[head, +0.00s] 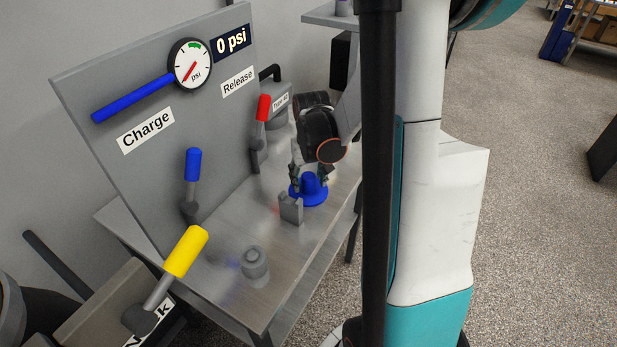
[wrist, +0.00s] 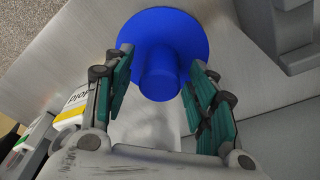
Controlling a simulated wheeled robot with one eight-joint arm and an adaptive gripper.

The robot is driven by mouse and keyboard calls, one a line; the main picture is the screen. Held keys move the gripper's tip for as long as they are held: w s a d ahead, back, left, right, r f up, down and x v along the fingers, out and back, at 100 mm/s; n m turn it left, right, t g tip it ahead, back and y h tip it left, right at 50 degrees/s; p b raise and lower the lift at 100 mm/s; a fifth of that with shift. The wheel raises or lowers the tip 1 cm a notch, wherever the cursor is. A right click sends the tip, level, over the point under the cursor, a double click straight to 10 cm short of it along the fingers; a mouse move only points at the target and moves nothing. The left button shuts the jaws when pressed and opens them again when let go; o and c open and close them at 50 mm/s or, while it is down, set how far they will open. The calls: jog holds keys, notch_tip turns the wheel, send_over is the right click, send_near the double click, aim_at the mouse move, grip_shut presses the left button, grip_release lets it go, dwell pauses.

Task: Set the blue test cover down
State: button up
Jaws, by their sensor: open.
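The blue test cover (head: 311,193) is a round flange with a short knob in its middle. It appears to rest flat on the metal bench (head: 232,215), knob up. It also shows in the wrist view (wrist: 160,52), at the top middle. My gripper (head: 308,174) is over the cover in the head view. In the wrist view my gripper (wrist: 157,88) has its two green-padded fingers spread, one to each side of the knob, with visible gaps. It is open and holds nothing. The fingers partly hide the cover in the head view.
A grey bracket (head: 291,208) stands right beside the cover. A grey round fitting (head: 254,262) is nearer on the bench. Behind stands a panel (head: 140,75) with a gauge (head: 190,64) at 0 psi. Blue (head: 192,170), red (head: 263,108) and yellow (head: 185,252) levers stick up.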

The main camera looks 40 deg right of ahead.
aim_at(310, 195)
notch_tip(310, 195, up, 12)
jog(key=s+p, duration=0.1)
jog(key=p, duration=0.2)
jog(key=shift+s+a+p, duration=0.3)
jog(key=shift+a+p, duration=0.05)
jog(key=shift+a, duration=0.1)
